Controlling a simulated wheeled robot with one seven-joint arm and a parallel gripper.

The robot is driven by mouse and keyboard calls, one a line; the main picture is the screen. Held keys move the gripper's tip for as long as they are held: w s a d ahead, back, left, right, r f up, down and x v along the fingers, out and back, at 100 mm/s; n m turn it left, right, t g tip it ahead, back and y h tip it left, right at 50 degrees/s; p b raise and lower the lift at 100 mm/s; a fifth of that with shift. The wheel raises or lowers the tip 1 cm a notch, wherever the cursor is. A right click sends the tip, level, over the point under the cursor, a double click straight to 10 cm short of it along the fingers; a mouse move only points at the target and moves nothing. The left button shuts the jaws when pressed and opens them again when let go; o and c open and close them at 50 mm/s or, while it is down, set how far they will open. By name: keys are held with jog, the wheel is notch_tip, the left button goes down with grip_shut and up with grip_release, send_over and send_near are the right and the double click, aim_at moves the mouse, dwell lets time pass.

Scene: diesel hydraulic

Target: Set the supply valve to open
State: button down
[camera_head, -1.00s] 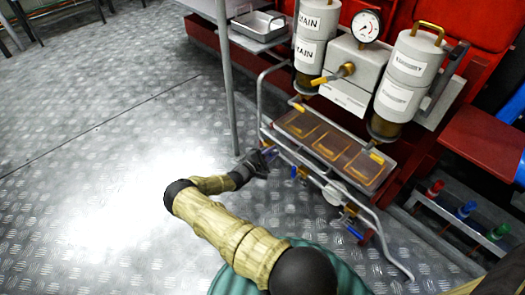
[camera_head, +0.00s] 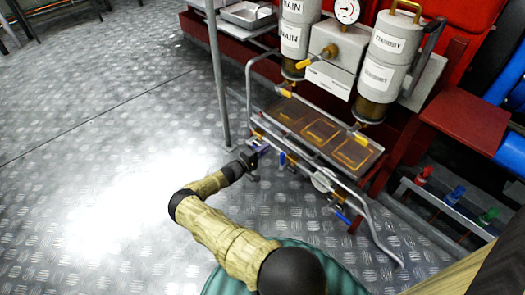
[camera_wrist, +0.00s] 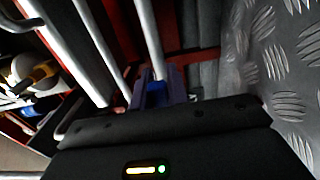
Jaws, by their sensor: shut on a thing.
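My gripper (camera_head: 262,148) is at the left end of the pipe rail below the amber-lidded tray. In the wrist view my gripper (camera_wrist: 156,90) is shut on a small blue valve handle (camera_wrist: 155,92), with its dark fingers on either side. No readable label shows which valve this is, and the fingers hide most of the handle, so its exact angle cannot be told. A second blue handle (camera_head: 282,158) hangs just to the right of my gripper. Another blue handle (camera_head: 342,217) is at the right end of the rail.
Filter canisters marked MAIN (camera_head: 294,40) and STANDBY (camera_head: 387,43) stand above the tray (camera_head: 377,155), with a gauge (camera_head: 347,10) between them. A grey post (camera_head: 220,90) rises close to my gripper. A curved pipe guard (camera_head: 365,225) runs along the front. The floor at left is clear.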

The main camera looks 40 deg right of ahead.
jog(key=shift+f, duration=0.1)
jog(key=c, duration=1.4)
grip_release()
jog(key=shift+s, duration=0.1)
jog(key=shift+o, duration=0.2)
jog(key=shift+a, duration=0.15)
jog(key=shift+a, duration=0.55)
jog(key=s+a+p, duration=0.2)
jog(key=a, duration=1.4)
